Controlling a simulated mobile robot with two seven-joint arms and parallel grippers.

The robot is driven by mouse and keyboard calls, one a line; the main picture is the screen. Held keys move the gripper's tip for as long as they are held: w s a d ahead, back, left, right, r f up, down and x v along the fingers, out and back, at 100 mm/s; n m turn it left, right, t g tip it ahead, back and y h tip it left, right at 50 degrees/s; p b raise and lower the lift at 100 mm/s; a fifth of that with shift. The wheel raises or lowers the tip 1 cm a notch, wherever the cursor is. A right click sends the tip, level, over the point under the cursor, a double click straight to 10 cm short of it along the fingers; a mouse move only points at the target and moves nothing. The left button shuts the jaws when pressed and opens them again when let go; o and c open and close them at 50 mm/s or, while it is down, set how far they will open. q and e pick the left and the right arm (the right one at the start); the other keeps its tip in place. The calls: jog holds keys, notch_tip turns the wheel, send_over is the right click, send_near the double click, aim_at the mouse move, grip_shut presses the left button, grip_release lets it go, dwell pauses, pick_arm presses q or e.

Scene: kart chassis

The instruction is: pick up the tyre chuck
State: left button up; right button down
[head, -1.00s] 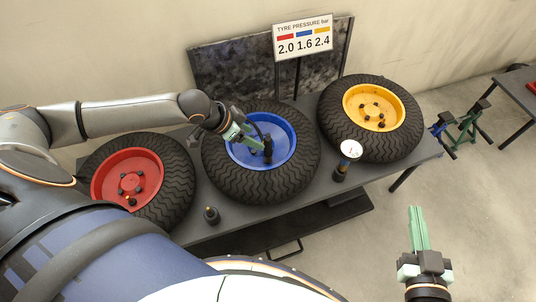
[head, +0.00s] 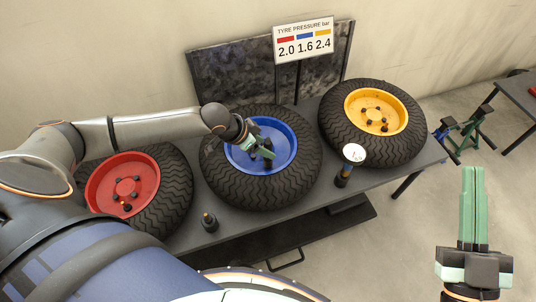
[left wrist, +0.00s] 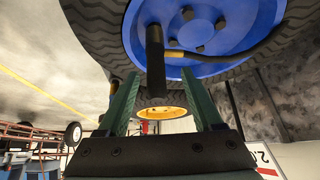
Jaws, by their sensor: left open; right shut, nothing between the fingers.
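The tyre chuck appears to be the black cylinder with a dark hose in the left wrist view (left wrist: 155,62), in front of the blue rim (left wrist: 215,30). In the head view it is mostly hidden by my left gripper (head: 261,153), which is over the blue wheel (head: 243,161). My left gripper is open. In the left wrist view its fingers (left wrist: 162,88) stand either side of the cylinder's line; I cannot tell whether they touch it. My right gripper (head: 473,172) is shut and empty, off the bench at the right.
A red wheel (head: 106,182) and a yellow wheel (head: 355,103) flank the blue one on the dark bench (head: 312,199). A pressure sign (head: 303,39) stands behind.

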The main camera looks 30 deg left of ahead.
pick_arm(q)
jog(key=x, duration=0.1)
jog(key=b+x, duration=0.1)
jog(key=x, duration=0.1)
jog(key=shift+d+r+b, duration=0.1)
jog(key=shift+d+b, duration=0.15)
jog(key=shift+b, duration=0.05)
jog(key=shift+b+x, duration=0.5)
jog(key=shift+x, duration=0.35)
jog(key=shift+w+d, duration=0.1)
pick_arm(e)
jog(key=s+a+r+n+y, duration=0.1)
jog(key=s+r+n+y, duration=0.4)
jog(key=r+y, duration=0.1)
jog(key=shift+s+r+t, duration=0.15)
jog(key=shift+t, duration=0.25)
pick_arm(q)
grip_shut()
